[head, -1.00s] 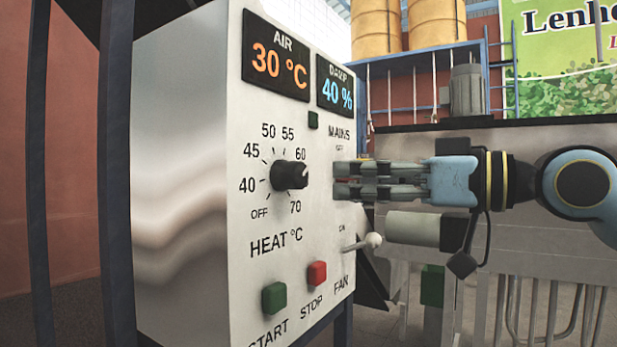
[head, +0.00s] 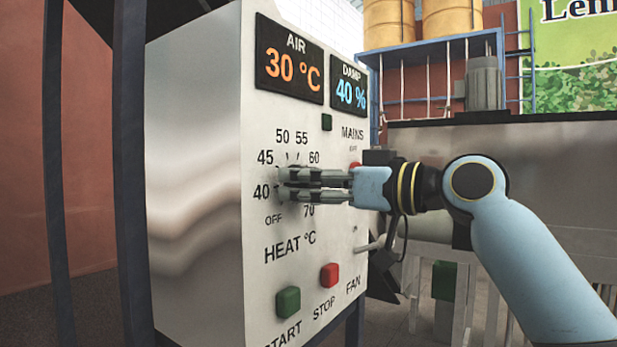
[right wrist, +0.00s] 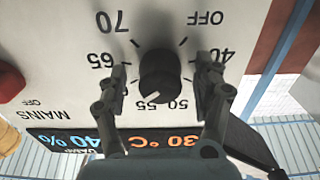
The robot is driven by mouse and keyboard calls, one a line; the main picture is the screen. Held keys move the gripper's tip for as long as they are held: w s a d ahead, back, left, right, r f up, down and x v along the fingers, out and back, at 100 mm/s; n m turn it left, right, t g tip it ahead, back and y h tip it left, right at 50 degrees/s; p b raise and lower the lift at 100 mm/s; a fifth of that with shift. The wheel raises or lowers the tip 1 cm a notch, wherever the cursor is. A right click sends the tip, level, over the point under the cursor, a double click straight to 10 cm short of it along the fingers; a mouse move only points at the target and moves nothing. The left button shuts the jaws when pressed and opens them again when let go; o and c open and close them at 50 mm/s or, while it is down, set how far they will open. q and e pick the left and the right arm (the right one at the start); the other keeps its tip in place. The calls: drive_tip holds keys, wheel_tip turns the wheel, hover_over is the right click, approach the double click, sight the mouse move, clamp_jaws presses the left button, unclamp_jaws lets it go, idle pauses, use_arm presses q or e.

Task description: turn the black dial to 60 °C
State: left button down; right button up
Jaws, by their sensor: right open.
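The black dial (right wrist: 158,76) sits on the white panel (head: 222,130) with its number scale around it. In the right wrist view, which is upside down, its pale mark points to the lower left, between 55 and 65; the 60 label is hidden by a finger. My right gripper (head: 284,184) is open in front of the dial and hides it in the head view. In the right wrist view its fingers (right wrist: 164,66) stand on either side of the dial, with gaps. My left gripper is not in view.
A green start button (head: 288,302) and a red stop button (head: 330,275) stick out below. The fan switch lever (head: 370,245) is under my right arm. The air display (head: 290,64) reads 30 °C and the damp display (head: 350,88) 40 %. A dark post (head: 131,170) stands left.

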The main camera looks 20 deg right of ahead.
drive_tip(key=shift+w+a, duration=0.15)
drive_tip(key=shift+w, duration=0.05)
drive_tip(key=c, duration=1.1)
drive_tip(key=shift+r+m+p, duration=0.1)
drive_tip(key=shift+m+p, duration=0.55)
drive_tip(key=shift+m, duration=0.05)
drive_tip(key=shift+c, duration=0.4)
drive_tip(key=o, duration=1.2)
